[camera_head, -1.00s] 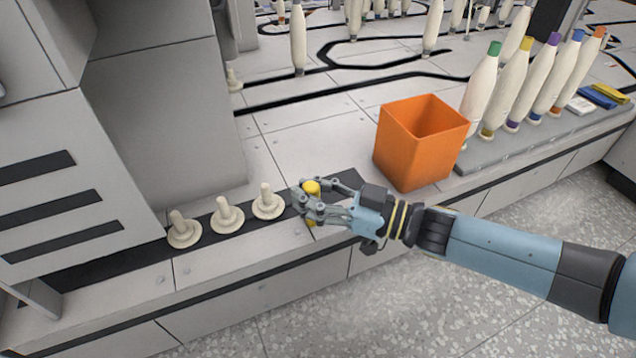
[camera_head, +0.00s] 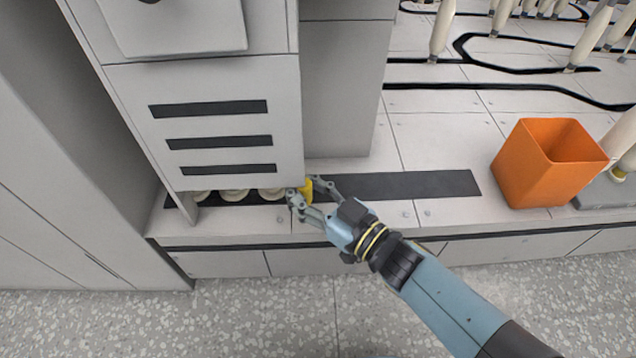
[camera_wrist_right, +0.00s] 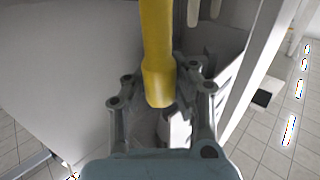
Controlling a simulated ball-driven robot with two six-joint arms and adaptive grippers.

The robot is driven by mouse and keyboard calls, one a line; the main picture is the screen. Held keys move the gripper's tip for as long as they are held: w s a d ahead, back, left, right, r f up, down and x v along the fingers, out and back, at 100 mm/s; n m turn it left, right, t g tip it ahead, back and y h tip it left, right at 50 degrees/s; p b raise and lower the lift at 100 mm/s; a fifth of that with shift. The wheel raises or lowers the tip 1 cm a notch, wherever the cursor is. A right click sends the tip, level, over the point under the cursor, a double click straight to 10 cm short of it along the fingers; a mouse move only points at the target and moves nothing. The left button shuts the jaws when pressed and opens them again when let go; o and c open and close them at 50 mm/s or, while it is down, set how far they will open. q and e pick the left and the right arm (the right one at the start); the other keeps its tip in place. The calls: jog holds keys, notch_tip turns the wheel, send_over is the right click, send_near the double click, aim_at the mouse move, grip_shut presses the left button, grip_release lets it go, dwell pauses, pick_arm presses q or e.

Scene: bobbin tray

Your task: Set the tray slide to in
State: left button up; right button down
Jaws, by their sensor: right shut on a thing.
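A yellow upright handle (camera_head: 307,190) stands at the lower right corner of a grey cabinet. My right gripper (camera_head: 314,186) is shut on this handle. In the right wrist view the yellow handle (camera_wrist_right: 157,50) runs up between the fingers of the right gripper (camera_wrist_right: 157,90). To the handle's left, several pale round peg bases (camera_head: 235,194) sit in a row under the cabinet's front panel, their upper parts hidden by it. A dark strip (camera_head: 410,186) runs along the bench, bare to the right of the handle. My left gripper is out of view.
The grey cabinet (camera_head: 225,90) with dark slots overhangs the row. An orange open box (camera_head: 525,165) stands on the bench at the right. White bobbins (camera_head: 442,30) stand at the back. The bench between handle and box is clear.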

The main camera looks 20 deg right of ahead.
jog(key=shift+s+a+f, duration=0.15)
jog(key=shift+s+f, duration=0.05)
jog(key=shift+s, duration=0.1)
jog(key=c, duration=1.2)
grip_release()
jog(key=shift+o, duration=1)
jog(key=shift+w+r, duration=0.1)
jog(key=shift+r, duration=0.05)
jog(key=v, duration=1.2)
